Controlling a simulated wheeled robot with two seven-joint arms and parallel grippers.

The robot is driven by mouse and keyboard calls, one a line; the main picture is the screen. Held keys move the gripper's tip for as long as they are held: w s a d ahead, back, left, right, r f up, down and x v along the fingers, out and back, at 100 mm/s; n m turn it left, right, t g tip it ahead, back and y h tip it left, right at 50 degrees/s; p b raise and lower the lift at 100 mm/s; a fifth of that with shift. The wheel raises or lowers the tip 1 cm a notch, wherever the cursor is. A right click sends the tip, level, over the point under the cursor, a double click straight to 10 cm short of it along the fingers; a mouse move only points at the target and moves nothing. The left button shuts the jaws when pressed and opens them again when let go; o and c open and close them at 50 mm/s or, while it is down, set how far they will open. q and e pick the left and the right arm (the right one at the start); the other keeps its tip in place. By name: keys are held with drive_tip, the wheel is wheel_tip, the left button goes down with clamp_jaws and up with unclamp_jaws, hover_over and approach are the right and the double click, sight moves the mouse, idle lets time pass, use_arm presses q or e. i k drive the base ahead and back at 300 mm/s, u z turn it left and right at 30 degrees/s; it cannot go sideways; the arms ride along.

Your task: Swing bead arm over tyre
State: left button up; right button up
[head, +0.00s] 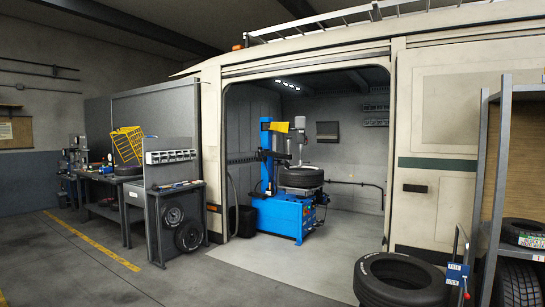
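A blue tyre changer (290,215) stands inside the open van bay, some distance ahead of me. A tyre (301,178) lies flat on top of it. A blue upright column (266,155) rises at the machine's left, with a yellow piece (280,127) near its top. A grey upright arm (300,150) stands above the tyre; at this distance I cannot tell which part is the bead arm or whether anything touches the tyre. Neither of my grippers is in view.
The van's doorway (225,160) frames the bay. A bench (175,190) with wheels below stands left of it. A loose tyre (400,280) lies at front right, beside a rack (500,150) with tyres. The floor before the doorway is clear.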

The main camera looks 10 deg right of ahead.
sight(271, 154)
drive_tip(key=z, duration=0.55)
drive_tip(key=k, duration=0.65)
drive_tip(key=z, duration=0.45)
drive_tip(key=i, duration=1.7)
drive_tip(key=u, duration=0.45)
drive_tip(key=i, duration=2.6)
drive_tip(key=u, duration=0.6)
drive_tip(key=i, duration=3.05)
drive_tip(key=u, duration=0.45)
drive_tip(key=i, duration=1)
drive_tip(key=z, duration=0.05)
